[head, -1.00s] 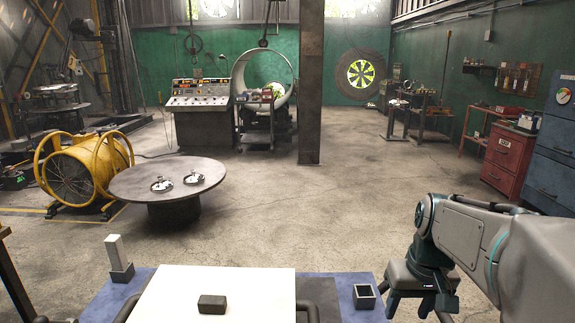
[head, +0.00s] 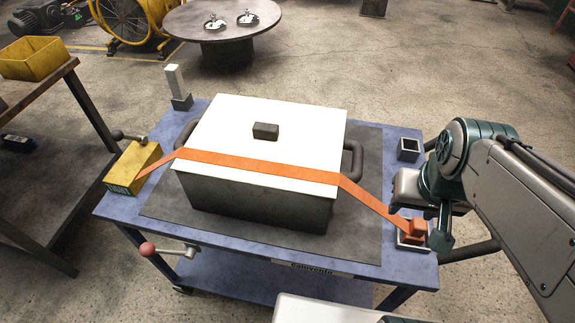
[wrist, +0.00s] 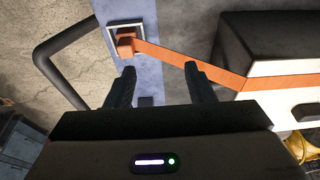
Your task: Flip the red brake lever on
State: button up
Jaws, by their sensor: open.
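The brake lever with its red ball knob (head: 148,249) juts out below the front left edge of the blue cart (head: 115,196), on a short metal rod. It does not show in the wrist view. My gripper (wrist: 160,72) is at the cart's right side, far from the lever. Its two dark fingers are apart and nothing is between them. In the wrist view they point toward an orange block (wrist: 125,46) in a square socket (wrist: 111,31) at the cart's front right corner.
A grey box with a white lid (head: 230,122) stands on the cart. An orange strap (head: 260,163) runs over it from a yellow block (head: 135,165) to the orange block. A wooden table (head: 35,100) stands close on the left. The floor in front of that table's right side is partly clear.

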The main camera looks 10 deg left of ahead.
aim_at(147, 250)
jog(key=u, duration=0.05)
jog(key=k, duration=0.5)
jog(key=u, duration=0.6)
jog(key=i, duration=0.15)
jog(key=u, duration=1.25)
jog(key=k, duration=0.7)
jog(key=u, duration=0.35)
jog(key=i, duration=1.1)
jog(key=u, duration=0.05)
